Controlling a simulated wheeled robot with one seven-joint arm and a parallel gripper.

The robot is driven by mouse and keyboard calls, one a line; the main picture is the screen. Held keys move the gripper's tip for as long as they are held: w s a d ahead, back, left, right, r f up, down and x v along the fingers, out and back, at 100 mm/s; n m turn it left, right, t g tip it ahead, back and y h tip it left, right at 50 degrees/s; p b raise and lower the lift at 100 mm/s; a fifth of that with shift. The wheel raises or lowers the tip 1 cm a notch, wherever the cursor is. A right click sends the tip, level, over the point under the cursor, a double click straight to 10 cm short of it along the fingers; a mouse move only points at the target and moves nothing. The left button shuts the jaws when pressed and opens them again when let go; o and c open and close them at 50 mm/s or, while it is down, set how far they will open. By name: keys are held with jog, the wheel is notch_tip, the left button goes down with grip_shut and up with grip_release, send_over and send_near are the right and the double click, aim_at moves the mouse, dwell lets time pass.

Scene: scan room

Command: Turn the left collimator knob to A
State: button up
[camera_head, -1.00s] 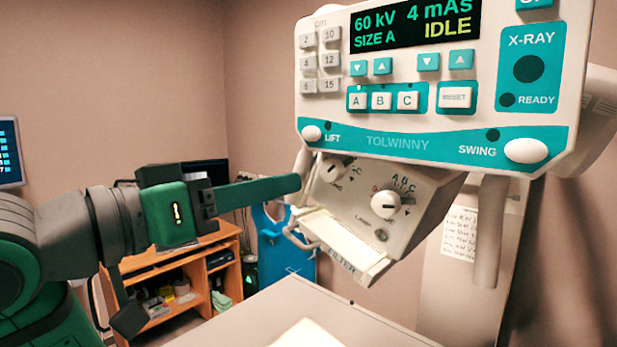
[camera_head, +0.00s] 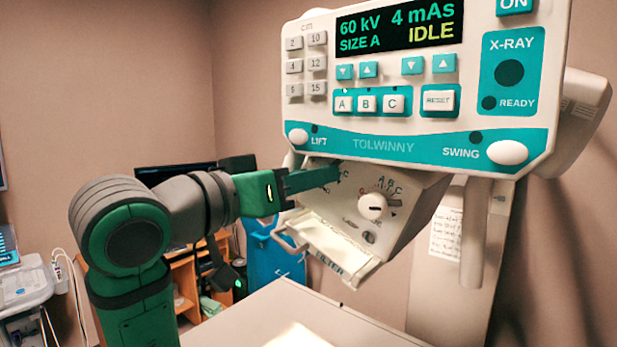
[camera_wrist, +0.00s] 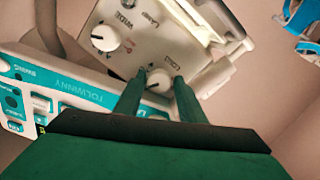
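The collimator box (camera_head: 400,225) hangs under the control panel (camera_head: 430,105). Its left knob is hidden behind my gripper (camera_head: 328,177) in the head view. In the wrist view, this white round knob (camera_wrist: 158,80) shows between the two fingertips of my gripper (camera_wrist: 160,84). The fingers are apart, one on each side of the knob; I cannot tell whether they touch it. The right knob (camera_head: 373,206) is white with a dark pointer line and A, B, C marks above it. It also shows in the wrist view (camera_wrist: 105,38). The left knob's setting cannot be read.
The panel's lower edge is just above my gripper. A pale tray with a handle (camera_head: 335,250) sticks out below the knobs. A white table (camera_head: 260,318) lies below. A wooden shelf (camera_head: 185,290) and a blue object (camera_head: 268,250) stand behind.

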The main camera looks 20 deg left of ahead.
jog(key=c, duration=0.8)
jog(key=shift+o, duration=0.2)
jog(key=shift+n, duration=2.5)
jog(key=o, duration=0.8)
jog(key=shift+c, duration=0.2)
jog(key=shift+s, duration=0.1)
jog(key=v, duration=1)
jog(key=shift+s, duration=0.35)
